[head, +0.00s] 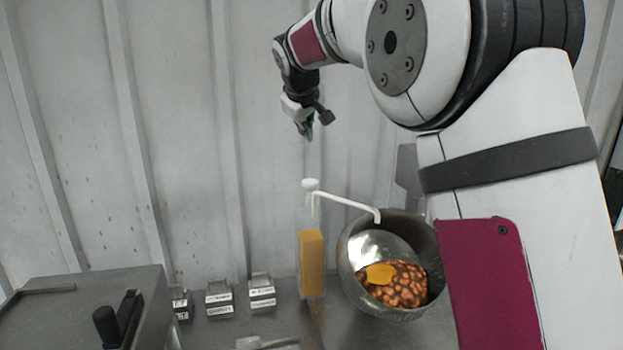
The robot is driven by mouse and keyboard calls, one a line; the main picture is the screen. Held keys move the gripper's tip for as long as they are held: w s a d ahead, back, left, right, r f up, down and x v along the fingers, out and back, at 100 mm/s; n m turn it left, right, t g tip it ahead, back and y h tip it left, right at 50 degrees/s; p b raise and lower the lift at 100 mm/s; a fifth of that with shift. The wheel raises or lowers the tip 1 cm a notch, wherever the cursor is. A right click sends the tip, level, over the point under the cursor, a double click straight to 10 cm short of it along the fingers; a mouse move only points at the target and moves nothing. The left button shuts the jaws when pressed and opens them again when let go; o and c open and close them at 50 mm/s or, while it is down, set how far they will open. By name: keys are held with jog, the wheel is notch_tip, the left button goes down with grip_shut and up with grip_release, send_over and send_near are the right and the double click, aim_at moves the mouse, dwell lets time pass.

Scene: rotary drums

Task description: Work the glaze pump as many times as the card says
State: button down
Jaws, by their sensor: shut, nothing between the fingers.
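The glaze pump is a clear bottle (312,264) of orange glaze with a white pump head (310,185) and a long white spout reaching right. The spout's end is over a tilted steel drum (352,283). Brown nuts or similar pieces (403,288) lie in the drum, with an orange patch of glaze (380,273) on them. My gripper (306,130) is shut and empty, pointing down above the pump head with a clear gap. Small labelled blocks or card holders (262,292) stand left of the bottle; their writing is too small to read.
A grey metal box (60,310) with a black knob (106,325) and lever stands at the lower left. A pale object (268,343) lies at the bottom edge. A ribbed grey wall (180,140) closes the back. My arm hides the right side.

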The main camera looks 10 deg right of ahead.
aim_at(307, 181)
jog(key=shift+w+f, duration=0.1)
jog(key=shift+f, duration=0.1)
jog(key=shift+f+b, duration=0.45)
jog(key=shift+f, duration=3.85)
jog(key=shift+f, duration=0.15)
jog(key=shift+f, duration=0.3)
jog(key=shift+f, duration=1.05)
jog(key=shift+r, duration=1.5)
jog(key=shift+r, duration=2.5)
